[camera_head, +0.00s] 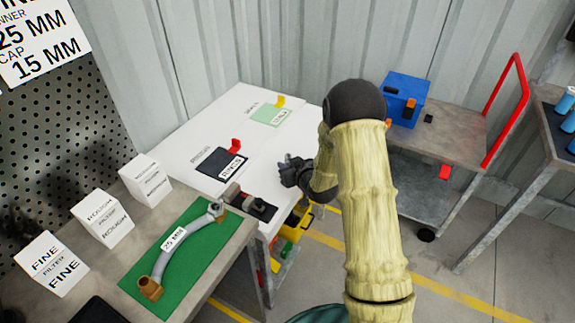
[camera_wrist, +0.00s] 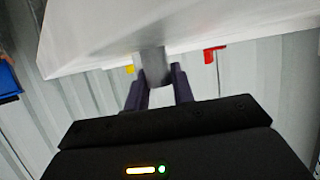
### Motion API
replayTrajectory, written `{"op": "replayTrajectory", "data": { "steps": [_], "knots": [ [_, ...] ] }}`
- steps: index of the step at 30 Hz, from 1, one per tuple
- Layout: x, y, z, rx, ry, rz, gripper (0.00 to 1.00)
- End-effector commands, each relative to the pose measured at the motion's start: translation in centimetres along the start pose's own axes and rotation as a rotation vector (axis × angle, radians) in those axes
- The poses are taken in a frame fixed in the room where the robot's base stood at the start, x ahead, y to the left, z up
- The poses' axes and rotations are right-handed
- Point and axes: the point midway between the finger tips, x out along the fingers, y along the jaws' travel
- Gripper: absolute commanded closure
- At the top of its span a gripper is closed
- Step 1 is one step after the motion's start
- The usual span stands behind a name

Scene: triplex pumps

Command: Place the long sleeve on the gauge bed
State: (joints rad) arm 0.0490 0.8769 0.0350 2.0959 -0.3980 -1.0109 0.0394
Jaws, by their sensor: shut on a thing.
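My gripper (camera_head: 290,172) is above the white table, near its right edge. In the wrist view my gripper (camera_wrist: 158,85) is shut on a grey sleeve (camera_wrist: 152,62), which stands out beyond the dark fingertips. In the head view the sleeve is too small and too covered by the fingers to make out well. A dark block (camera_head: 262,209) with a grey piece (camera_head: 230,194) at its left end lies at the table's front corner, below and left of my gripper. It may be the gauge bed, but I cannot tell for sure. My gripper is apart from it.
The white table (camera_head: 185,140) bears a dark labelled mat (camera_head: 209,163), a green labelled mat (camera_head: 262,117), a red piece (camera_head: 235,146) and a yellow piece (camera_head: 280,101). A grey bench with a hose (camera_head: 188,240) on a green mat stands front left. A cart with a blue bin (camera_head: 404,94) is right.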

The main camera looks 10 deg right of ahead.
Motion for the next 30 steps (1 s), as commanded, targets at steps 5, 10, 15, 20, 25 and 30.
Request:
{"op": "replayTrajectory", "data": {
  "steps": [5,10,15,20,25,30],
  "knots": [
    [0.1,-0.1,0.2,-0.001,0.0,-0.001,0.98],
    [0.1,-0.1,0.2,-0.001,0.0,-0.001,0.54],
    [0.1,-0.1,0.2,-0.001,0.0,-0.002,0.54],
    [0.1,-0.1,0.0,-0.001,0.0,-0.002,0.54],
    [-1.0,-0.1,-0.1,-0.002,-0.001,-0.002,0.54],
    [-3.7,-0.1,-0.1,-0.001,-0.001,-0.001,0.54]
  ]
}}
